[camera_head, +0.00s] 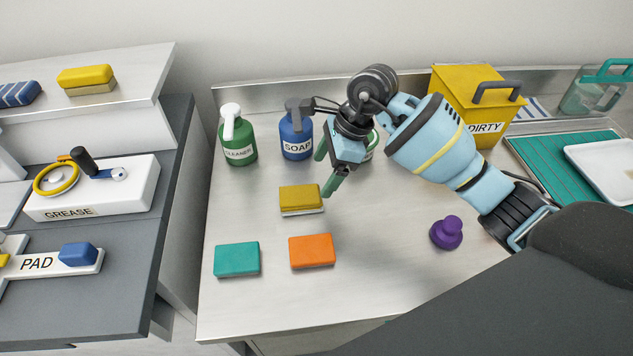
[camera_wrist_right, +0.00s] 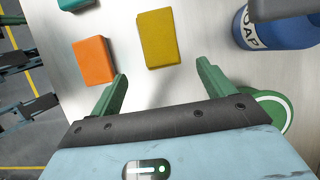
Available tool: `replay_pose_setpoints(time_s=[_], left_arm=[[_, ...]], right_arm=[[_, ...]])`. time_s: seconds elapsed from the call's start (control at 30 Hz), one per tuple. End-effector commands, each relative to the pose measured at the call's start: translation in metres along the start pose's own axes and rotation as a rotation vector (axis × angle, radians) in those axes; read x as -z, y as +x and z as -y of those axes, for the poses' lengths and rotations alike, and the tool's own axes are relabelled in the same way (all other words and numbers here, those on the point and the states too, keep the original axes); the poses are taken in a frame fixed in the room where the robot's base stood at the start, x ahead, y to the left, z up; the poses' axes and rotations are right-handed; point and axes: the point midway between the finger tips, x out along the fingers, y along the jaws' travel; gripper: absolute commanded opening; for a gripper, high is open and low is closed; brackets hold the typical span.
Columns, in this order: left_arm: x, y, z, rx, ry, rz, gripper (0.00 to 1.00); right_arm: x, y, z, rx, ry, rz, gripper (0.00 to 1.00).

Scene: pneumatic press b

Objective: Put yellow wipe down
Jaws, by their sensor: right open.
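A yellow wipe (camera_head: 301,198), a flat block with a pale underside, lies flat on the steel table. It also shows in the right wrist view (camera_wrist_right: 157,38), in front of the spread fingers. My right gripper (camera_head: 327,166) is open and empty, with its two green fingers just right of and above the yellow wipe, apart from it. In the right wrist view the open fingers (camera_wrist_right: 161,80) have clear table between them. My left gripper is not in view.
An orange block (camera_head: 312,251) and a teal block (camera_head: 237,260) lie nearer the front. Cleaner (camera_head: 238,140) and soap (camera_head: 297,135) bottles stand behind. A purple knob (camera_head: 446,233) and yellow DIRTY box (camera_head: 472,85) are to the right. The front-middle table is clear.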

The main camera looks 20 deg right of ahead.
Motion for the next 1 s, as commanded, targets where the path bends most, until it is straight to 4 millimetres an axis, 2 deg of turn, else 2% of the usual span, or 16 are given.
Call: replay_pose_setpoints(time_s=[0.1, 0.3, 1.0], left_arm=[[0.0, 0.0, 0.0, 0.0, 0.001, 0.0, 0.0], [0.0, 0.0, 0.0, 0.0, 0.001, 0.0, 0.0], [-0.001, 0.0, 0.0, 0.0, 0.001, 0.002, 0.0]], right_arm=[[0.0, -0.021, 0.001, 0.003, 0.0, -0.001, 0.81], [0.0, -0.039, 0.0, 0.0, 0.001, 0.0, 0.81], [0.0, -0.042, 0.0, -0.001, 0.001, 0.0, 0.81]])
